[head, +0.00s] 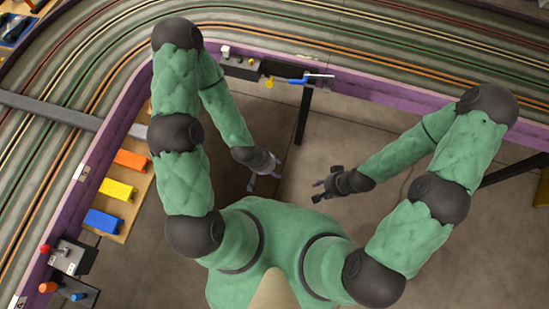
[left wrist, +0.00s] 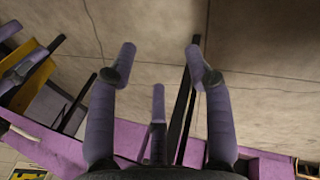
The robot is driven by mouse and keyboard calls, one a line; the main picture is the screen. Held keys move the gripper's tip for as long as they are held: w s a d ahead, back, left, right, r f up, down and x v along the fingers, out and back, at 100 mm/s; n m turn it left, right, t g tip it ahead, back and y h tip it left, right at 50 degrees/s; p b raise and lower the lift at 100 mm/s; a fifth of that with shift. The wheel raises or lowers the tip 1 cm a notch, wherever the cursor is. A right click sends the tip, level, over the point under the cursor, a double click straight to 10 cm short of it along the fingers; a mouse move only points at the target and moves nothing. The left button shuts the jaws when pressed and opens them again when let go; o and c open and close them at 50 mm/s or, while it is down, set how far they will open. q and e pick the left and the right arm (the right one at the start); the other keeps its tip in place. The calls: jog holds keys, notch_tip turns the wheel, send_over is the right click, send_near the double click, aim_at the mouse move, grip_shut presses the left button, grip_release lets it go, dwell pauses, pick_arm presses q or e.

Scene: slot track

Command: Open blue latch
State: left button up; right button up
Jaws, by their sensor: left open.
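A blue latch (head: 298,81) with a pale bar sits on the inner side of the purple track wall, at the top centre of the head view. I cannot make it out in the left wrist view. My left gripper (head: 265,178) is below and left of the latch, well apart from it. In the left wrist view the fingers of my left gripper (left wrist: 160,58) are spread with nothing between them. My right gripper (head: 318,190) is lower and to the right, its fingers apart and empty, away from the latch.
A yellow knob (head: 269,82) and a small switch box (head: 240,66) are just left of the latch. A dark post (head: 303,118) stands below it. Orange (head: 131,160), yellow (head: 117,189) and blue (head: 103,221) blocks lie on a wooden shelf at left.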

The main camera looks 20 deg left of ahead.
pick_arm(q)
jog(key=c, duration=0.4)
jog(key=shift+w+a+r, duration=0.1)
jog(key=shift+w+r, duration=0.15)
jog(key=c, duration=0.5)
jog(key=w+a+r+t+p, duration=0.1)
jog(key=w+r, duration=0.2)
jog(key=r, duration=0.1)
jog(key=w+a+r+t+p, duration=0.1)
jog(key=w+a+r+t, duration=0.1)
jog(key=w+r, duration=0.2)
jog(key=w+a+r+t+p, duration=0.1)
jog(key=w+r+t+p, duration=0.1)
jog(key=w+r, duration=0.2)
jog(key=shift+w+a+r, duration=0.1)
jog(key=shift+a+r, duration=0.1)
jog(key=shift+r, duration=0.1)
grip_shut()
jog(key=w+a+r+t+p, duration=0.1)
jog(key=w+a+r+t, duration=0.15)
jog(key=r, duration=0.45)
jog(key=w+a+r+t+p, duration=0.1)
jog(key=w+r+t+p, duration=0.15)
jog(key=r, duration=0.35)
jog(key=s+d+f+b+x, duration=0.1)
jog(key=b+x, duration=0.4)
jog(key=x, duration=0.8)
jog(key=shift+f+m, duration=0.4)
jog(key=shift+f, duration=0.15)
